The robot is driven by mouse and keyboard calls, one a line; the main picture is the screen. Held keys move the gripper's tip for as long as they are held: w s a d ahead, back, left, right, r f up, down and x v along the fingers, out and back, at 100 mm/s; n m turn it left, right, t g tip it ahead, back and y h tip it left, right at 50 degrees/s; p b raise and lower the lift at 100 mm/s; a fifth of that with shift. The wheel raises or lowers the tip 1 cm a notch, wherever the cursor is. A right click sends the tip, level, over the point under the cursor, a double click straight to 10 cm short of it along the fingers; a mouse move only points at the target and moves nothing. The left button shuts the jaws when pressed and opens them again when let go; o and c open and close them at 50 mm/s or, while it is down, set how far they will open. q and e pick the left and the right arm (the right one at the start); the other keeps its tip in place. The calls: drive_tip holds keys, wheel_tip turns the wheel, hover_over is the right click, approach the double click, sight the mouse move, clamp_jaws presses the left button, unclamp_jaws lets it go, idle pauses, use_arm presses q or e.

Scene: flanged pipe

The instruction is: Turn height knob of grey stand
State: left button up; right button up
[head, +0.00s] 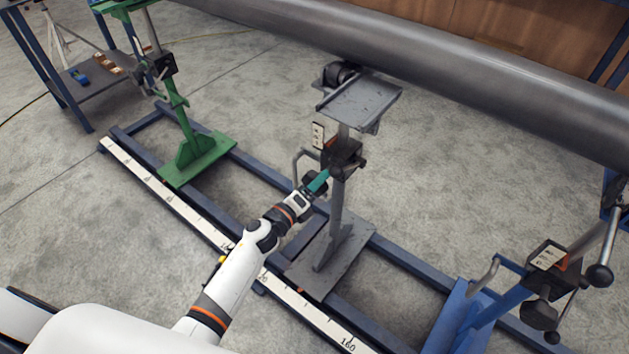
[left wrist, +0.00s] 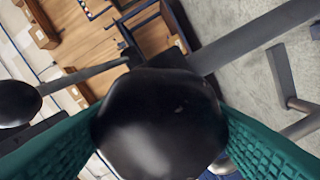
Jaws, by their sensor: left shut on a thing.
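The grey stand (head: 338,215) stands upright on the rail frame in the middle of the head view, with a flat grey top plate (head: 362,100) and a dark clamp block (head: 343,155) on its post. My left gripper (head: 318,182) is at the post, just below the clamp block, with its teal fingers pointing at it. In the left wrist view a round black knob (left wrist: 160,122) fills the middle, between the two green ribbed finger pads. The left gripper is shut on this knob. In the head view I cannot make the knob out clearly behind the fingers. My right gripper is not in view.
A big grey pipe (head: 430,55) crosses above the stand. A green stand (head: 190,150) is at the left and a blue stand (head: 480,310) at the right. A ruler-marked rail (head: 175,200) runs in front.

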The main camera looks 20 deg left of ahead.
use_arm(q)
drive_tip(key=n+p, duration=0.2)
drive_tip(key=n, duration=0.5)
drive_tip(key=shift+n+p, duration=0.75)
drive_tip(key=shift+n, duration=0.85)
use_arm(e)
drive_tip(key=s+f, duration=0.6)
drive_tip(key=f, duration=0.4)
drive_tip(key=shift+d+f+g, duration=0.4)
use_arm(q)
drive_tip(key=o, duration=1)
drive_tip(key=shift+s, duration=0.1)
drive_tip(key=shift+s+a, duration=0.15)
drive_tip(key=shift+s, duration=0.15)
drive_tip(key=p+v, duration=0.1)
drive_tip(key=v, duration=1)
drive_tip(key=shift+s, duration=0.15)
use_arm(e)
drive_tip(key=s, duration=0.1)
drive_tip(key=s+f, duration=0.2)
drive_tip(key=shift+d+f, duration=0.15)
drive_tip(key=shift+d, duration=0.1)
